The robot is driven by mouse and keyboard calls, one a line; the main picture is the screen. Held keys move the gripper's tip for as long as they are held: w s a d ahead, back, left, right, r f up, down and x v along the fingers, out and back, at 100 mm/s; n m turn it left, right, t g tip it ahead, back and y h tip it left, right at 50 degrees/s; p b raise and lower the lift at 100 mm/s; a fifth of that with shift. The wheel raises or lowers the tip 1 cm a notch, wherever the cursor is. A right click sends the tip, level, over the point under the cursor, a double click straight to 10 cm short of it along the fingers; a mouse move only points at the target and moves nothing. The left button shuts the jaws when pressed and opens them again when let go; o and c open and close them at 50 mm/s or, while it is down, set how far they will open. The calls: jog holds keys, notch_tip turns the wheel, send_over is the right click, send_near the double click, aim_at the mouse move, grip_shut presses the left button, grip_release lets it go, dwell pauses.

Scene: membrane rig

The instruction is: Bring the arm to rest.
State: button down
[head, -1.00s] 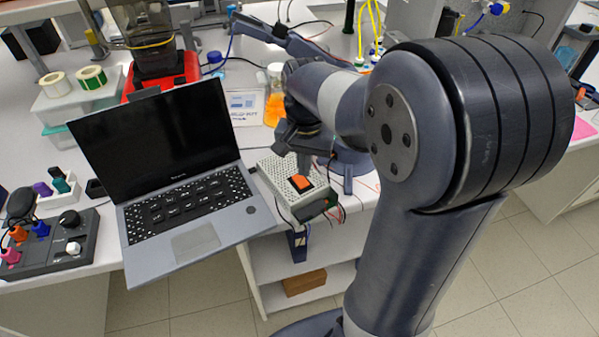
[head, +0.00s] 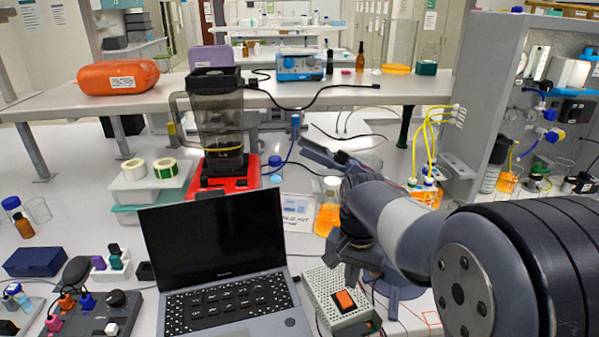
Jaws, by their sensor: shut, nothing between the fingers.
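My arm comes in from the lower right of the head view and reaches left over the bench. My gripper (head: 351,272) points down at its end, dark and partly hidden by my own wrist. It is shut with nothing in it. Its tips appear just behind the orange switch (head: 344,301) of a perforated pale box (head: 322,284). I cannot tell the height of the tips above the box, or whether they touch it.
An open laptop (head: 215,240) stands left of the box. An orange-filled bottle (head: 328,212) stands close behind the wrist. A red-based device (head: 222,172) and a control panel with coloured knobs (head: 85,313) are farther left. A rig with yellow tubes (head: 425,140) is at back right.

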aim_at(348, 304)
jog(key=shift+f+b, duration=2.75)
jog(key=shift+f, duration=0.55)
jog(key=shift+r, duration=0.15)
notch_tip(348, 304, up, 7)
jog(key=a+m+y+p, duration=0.1)
jog(key=p, duration=0.5)
jog(key=shift+a+t+p, duration=0.3)
jog(key=shift+t+p, duration=0.05)
jog(key=shift+t, duration=0.05)
